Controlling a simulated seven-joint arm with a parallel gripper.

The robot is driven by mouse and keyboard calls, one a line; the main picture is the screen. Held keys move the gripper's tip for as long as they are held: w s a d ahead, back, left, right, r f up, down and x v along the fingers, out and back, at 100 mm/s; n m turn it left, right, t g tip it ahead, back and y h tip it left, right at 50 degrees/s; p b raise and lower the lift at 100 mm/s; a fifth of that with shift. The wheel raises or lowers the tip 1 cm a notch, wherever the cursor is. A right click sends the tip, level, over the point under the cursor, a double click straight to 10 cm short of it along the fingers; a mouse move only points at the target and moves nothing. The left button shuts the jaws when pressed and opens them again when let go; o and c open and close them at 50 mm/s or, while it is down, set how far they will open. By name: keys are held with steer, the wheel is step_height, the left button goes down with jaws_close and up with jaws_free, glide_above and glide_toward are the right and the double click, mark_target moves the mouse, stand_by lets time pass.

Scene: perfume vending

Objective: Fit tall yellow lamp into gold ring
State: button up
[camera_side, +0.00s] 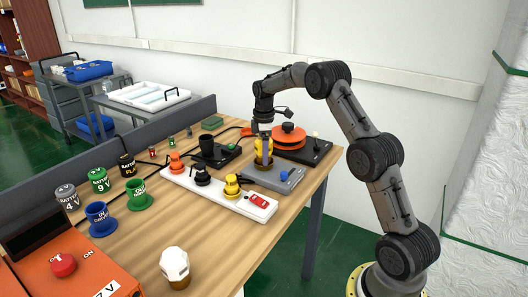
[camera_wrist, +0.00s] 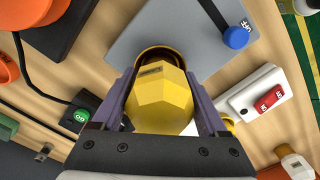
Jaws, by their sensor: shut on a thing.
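The tall yellow lamp (camera_side: 259,146) is faceted and upright between the fingers of my gripper (camera_side: 264,152). In the wrist view the yellow lamp (camera_wrist: 160,98) fills the space between both fingers of my gripper (camera_wrist: 162,105), which is shut on it. The gold ring (camera_wrist: 152,53) shows as a brownish-gold rim just beyond the lamp, on a grey base (camera_wrist: 120,45). The grey base (camera_side: 290,174) lies under the lamp in the side view. The lamp's lower end is hidden, so I cannot tell whether it is inside the ring.
A white strip (camera_side: 211,202) with orange, black and yellow fittings and a red switch (camera_side: 257,200) lies in front. The grey base has a blue knob (camera_wrist: 236,37). An orange disc unit (camera_side: 288,138) stands behind. Several cups and batteries are at left.

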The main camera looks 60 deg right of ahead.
steer(key=shift+f, duration=0.2)
steer(key=o, duration=1.4)
